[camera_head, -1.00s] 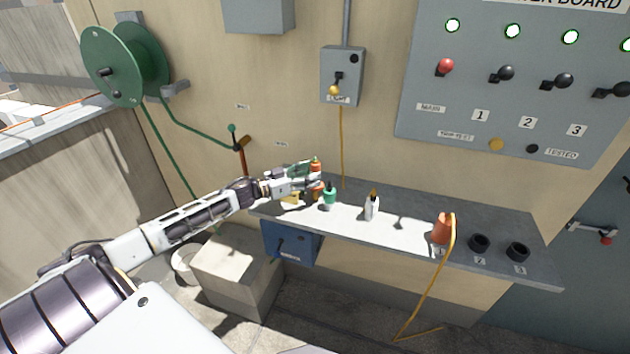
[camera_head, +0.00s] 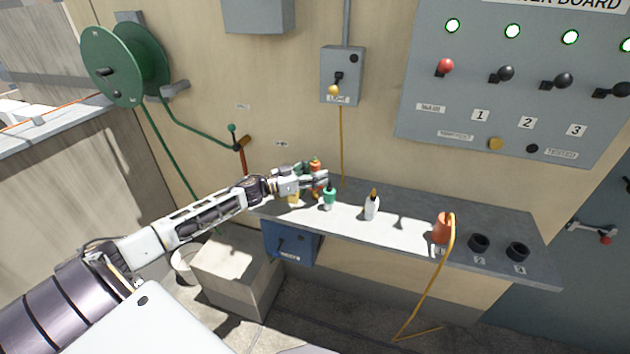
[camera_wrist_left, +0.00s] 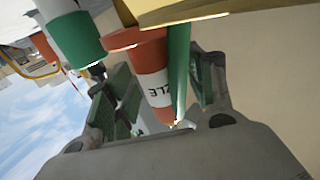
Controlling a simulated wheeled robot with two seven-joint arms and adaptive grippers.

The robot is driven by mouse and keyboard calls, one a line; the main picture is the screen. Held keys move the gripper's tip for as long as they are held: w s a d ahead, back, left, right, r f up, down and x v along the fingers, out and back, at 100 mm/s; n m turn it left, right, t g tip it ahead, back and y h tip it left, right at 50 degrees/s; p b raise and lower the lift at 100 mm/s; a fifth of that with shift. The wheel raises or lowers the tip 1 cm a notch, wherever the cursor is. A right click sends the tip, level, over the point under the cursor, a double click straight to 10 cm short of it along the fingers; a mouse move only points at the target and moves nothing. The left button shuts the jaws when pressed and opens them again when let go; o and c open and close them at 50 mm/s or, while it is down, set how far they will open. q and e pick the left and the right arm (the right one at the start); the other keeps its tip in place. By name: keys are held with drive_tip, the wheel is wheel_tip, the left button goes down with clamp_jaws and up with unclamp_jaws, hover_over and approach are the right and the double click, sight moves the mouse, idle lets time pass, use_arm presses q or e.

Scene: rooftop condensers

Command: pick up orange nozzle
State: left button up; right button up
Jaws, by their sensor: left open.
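The orange nozzle (camera_head: 315,164) stands at the left part of the grey shelf, partly hidden behind my left gripper (camera_head: 318,182). In the left wrist view the orange nozzle (camera_wrist_left: 152,72) has a white band with partly readable dark lettering. There it lies between the green-padded fingers of my left gripper (camera_wrist_left: 165,95), which are open. I cannot tell whether either finger touches it. A green-and-white nozzle (camera_head: 329,196) stands just right of my gripper, and it also shows in the left wrist view (camera_wrist_left: 75,38). My right gripper is not in view.
The shelf (camera_head: 400,195) also holds a white bottle-like piece (camera_head: 372,206), an orange cup-like piece (camera_head: 442,228) with a yellow cord, and black sockets (camera_head: 479,242). A yellow object (camera_head: 293,197) is beside my gripper. The wall rises close behind.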

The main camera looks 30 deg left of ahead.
use_arm(q)
drive_tip(key=c, duration=1.1)
clamp_jaws()
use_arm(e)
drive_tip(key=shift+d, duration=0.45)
use_arm(q)
drive_tip(key=shift+r, duration=0.15)
wheel_tip(320, 180, up, 8)
drive_tip(key=shift+f, duration=0.2)
drive_tip(key=shift+r, duration=1.1)
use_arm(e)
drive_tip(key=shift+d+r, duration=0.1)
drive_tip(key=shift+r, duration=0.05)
